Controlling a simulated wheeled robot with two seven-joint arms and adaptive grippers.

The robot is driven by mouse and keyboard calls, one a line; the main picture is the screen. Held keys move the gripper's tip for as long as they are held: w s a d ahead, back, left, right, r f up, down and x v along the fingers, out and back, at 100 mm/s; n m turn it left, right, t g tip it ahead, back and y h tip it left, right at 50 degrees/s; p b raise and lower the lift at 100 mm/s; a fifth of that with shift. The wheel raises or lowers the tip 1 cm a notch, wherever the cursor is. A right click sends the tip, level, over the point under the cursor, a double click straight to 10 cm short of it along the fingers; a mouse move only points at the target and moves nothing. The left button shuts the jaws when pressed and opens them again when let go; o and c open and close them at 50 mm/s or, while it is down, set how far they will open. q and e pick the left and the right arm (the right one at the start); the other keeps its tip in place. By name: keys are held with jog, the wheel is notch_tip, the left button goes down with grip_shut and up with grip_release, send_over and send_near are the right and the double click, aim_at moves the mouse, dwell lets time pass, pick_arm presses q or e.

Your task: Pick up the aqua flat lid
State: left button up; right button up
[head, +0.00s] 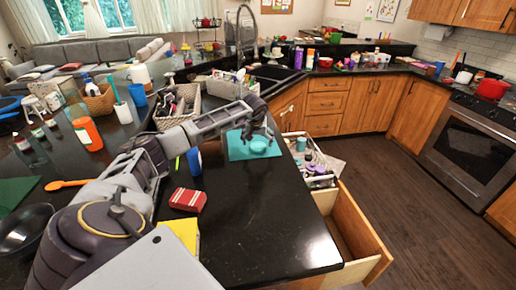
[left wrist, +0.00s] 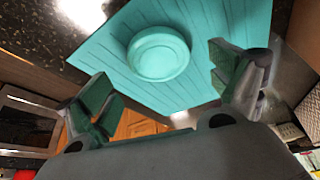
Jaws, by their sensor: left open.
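The aqua flat lid (head: 259,146) is a round disc lying on a teal mat (head: 236,152) on the dark counter. In the left wrist view the lid (left wrist: 158,54) shows whole, with a raised inner ring, on the slatted teal mat (left wrist: 100,52). My left gripper (head: 258,131) hangs above the mat, close to the lid on its far side in the head view. In the left wrist view the left gripper (left wrist: 168,85) is open and empty, its fingers wide apart, with the lid beyond the gap. My right gripper does not show.
A red and white box (head: 188,200) and a blue cup (head: 194,161) stand on the near counter. A wicker basket (head: 178,105) is behind my arm. An open drawer (head: 352,235) juts out right of the counter. The counter's front right is clear.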

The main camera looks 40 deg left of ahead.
aim_at(258, 145)
pick_arm(q)
jog(key=shift+x, duration=1.55)
jog(key=shift+r, duration=0.1)
jog(key=c, duration=1)
notch_tip(258, 145, up, 10)
jog(key=shift+b, duration=0.3)
